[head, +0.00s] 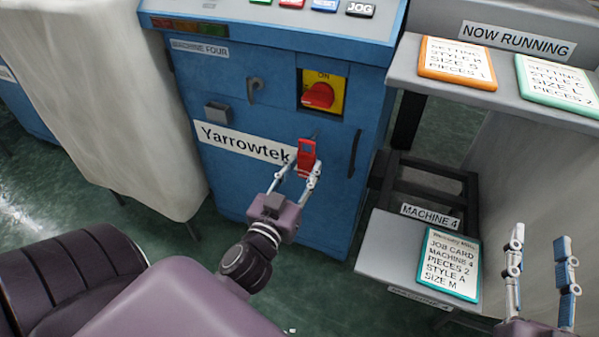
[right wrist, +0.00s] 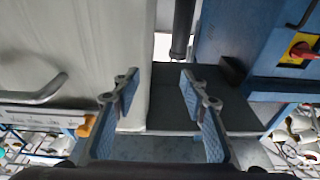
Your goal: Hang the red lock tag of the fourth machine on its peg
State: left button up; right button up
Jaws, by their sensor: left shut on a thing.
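The red lock tag (head: 306,154) is upright between the fingertips of my left gripper (head: 303,172), which is shut on it. It is in front of the blue front of machine four (head: 240,185), right of the Yarrowtek label and below the red switch (head: 318,95) on its yellow plate. A small dark piece sticks up just above the tag; I cannot tell whether it is the peg or part of the tag. A grey hook-shaped fitting (head: 254,88) is on the panel, up and left of the tag. My right gripper (head: 541,262) is open and empty at the lower right.
A dark vertical handle (head: 353,153) is right of the tag. A small grey box (head: 217,112) is on the panel. A grey shelf (head: 385,245) with a job card (head: 449,264) stands at right. A pale covered shape (head: 120,100) stands left.

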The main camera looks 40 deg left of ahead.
aim_at(305, 166)
pick_arm(q)
jog(key=shift+f+x, duration=0.15)
jog(key=shift+x, duration=1)
jog(key=shift+f+x, duration=0.1)
jog(key=shift+x, duration=1.05)
jog(key=shift+w+a+f, duration=0.2)
jog(key=shift+w+f, duration=0.2)
jog(key=shift+w, duration=0.1)
pick_arm(e)
jog(key=shift+r, duration=0.25)
jog(key=shift+f, duration=0.1)
pick_arm(q)
jog(key=o, duration=1.2)
jog(key=shift+c, duration=0.2)
jog(key=shift+s+d+f, duration=0.1)
jog(key=shift+s+d, duration=0.05)
jog(key=shift+s, duration=0.3)
jog(key=v, duration=1.1)
jog(key=shift+s+d, duration=0.1)
jog(key=shift+s, duration=0.05)
pick_arm(e)
jog(key=shift+s, duration=0.1)
